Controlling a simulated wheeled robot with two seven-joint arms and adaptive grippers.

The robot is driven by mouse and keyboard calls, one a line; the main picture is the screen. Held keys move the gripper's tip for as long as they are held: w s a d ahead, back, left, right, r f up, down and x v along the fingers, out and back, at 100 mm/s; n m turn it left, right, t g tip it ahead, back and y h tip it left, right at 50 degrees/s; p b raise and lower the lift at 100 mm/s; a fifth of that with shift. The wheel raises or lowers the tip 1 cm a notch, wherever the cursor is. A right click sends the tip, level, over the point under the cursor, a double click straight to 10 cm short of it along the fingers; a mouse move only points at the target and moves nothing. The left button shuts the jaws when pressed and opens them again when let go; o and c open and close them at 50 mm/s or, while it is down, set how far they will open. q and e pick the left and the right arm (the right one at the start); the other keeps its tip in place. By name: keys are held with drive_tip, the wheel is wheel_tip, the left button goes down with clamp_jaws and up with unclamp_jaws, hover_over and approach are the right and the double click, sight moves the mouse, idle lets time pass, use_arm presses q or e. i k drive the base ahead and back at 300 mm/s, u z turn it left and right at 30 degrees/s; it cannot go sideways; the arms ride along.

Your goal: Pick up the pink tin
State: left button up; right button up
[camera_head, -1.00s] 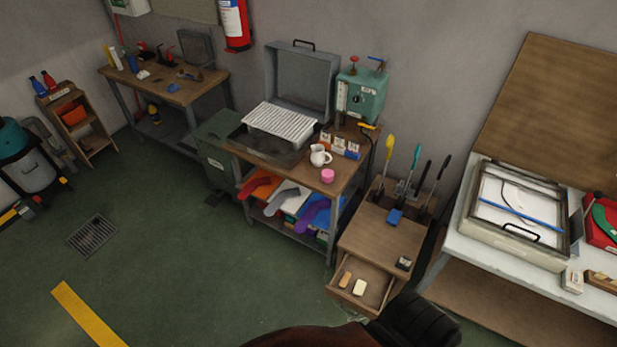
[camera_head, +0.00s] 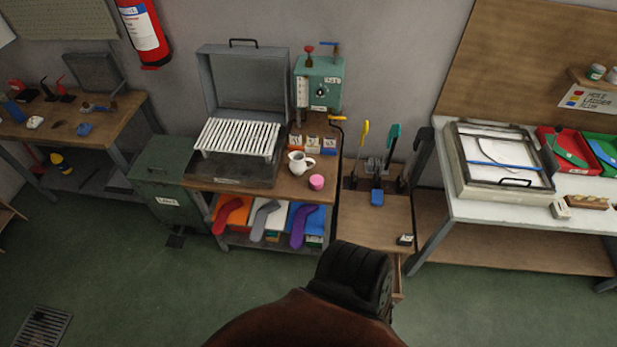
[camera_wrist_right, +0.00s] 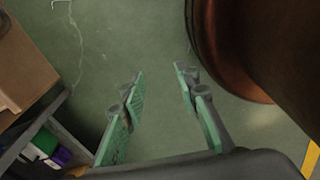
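The pink tin (camera_head: 316,182) is small and round. It stands upright at the front right of the wooden bench top (camera_head: 290,190), beside a white jug (camera_head: 299,163). No gripper is near it in the head view. My right gripper (camera_wrist_right: 160,82) shows in the right wrist view with its green-padded fingers apart and nothing between them, above the green floor. The tin does not show in that view. My left gripper is in neither view.
On the bench stand a white slatted rack (camera_head: 238,138), a teal box (camera_head: 319,85) and small cartons (camera_head: 312,145). Coloured sock shapes hang below the front edge. A wooden drawer unit (camera_head: 375,225) with upright tools stands right of the bench. Floor in front is clear.

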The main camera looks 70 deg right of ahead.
sight(316, 180)
drive_tip(key=z, duration=0.5)
drive_tip(key=i, duration=0.85)
drive_tip(key=z, duration=0.8)
